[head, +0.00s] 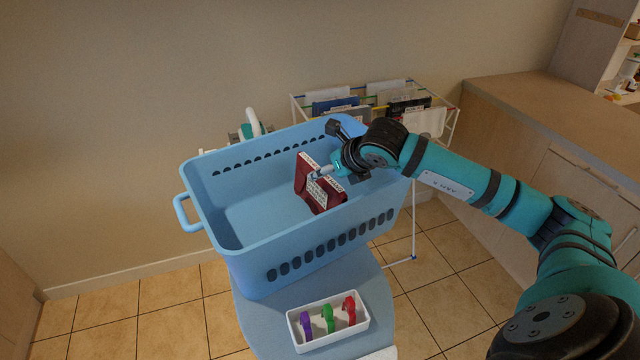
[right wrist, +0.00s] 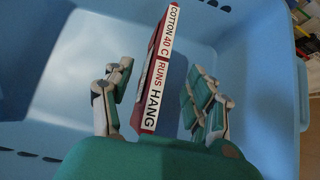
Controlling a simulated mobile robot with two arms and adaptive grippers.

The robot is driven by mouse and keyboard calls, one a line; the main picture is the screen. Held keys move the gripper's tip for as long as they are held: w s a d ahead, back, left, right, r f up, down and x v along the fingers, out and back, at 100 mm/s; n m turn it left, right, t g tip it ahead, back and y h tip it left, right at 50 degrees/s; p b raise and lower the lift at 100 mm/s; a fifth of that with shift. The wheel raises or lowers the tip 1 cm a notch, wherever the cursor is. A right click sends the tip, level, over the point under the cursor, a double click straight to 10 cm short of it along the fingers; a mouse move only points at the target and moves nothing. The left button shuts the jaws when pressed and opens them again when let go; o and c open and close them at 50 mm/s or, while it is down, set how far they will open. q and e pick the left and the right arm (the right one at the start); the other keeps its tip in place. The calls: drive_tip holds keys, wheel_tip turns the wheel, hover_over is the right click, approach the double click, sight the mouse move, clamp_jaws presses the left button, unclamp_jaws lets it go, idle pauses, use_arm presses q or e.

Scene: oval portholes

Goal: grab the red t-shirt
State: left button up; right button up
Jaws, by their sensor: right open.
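The red t-shirt (head: 309,188) is a dark red folded block standing on edge in the blue laundry basket (head: 250,262), toward its right end. White labels on it read "COTTON 40 C", "RUNS" and "HANG" in the right wrist view (right wrist: 158,70). My right gripper (head: 334,172) reaches over the basket's right side, at the upper part of the shirt. In the right wrist view it is open (right wrist: 160,88), with fingers on both sides of the shirt and visible gaps between. My left gripper is out of view.
The basket stands on a rounded blue-grey surface (head: 262,325), with a white tray (head: 328,340) of purple, green and red clips in front. A drying rack (head: 440,125) with hung cloths stands behind. A wooden counter (head: 540,115) is at right.

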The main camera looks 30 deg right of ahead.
sight(320, 191)
drive_tip(key=shift+w+f, duration=0.4)
drive_tip(key=shift+w+f+p, duration=0.2)
drive_tip(key=shift+w+p, duration=0.05)
drive_tip(key=shift+p, duration=0.25)
drive_tip(key=p+x, duration=0.2)
drive_tip(key=x, duration=0.1)
drive_tip(key=shift+w+d+f, duration=0.1)
drive_tip(key=shift+w+f, duration=0.05)
drive_tip(key=shift+f, duration=0.15)
drive_tip(key=shift+w+f, duration=0.3)
drive_tip(key=shift+f, duration=0.05)
clamp_jaws()
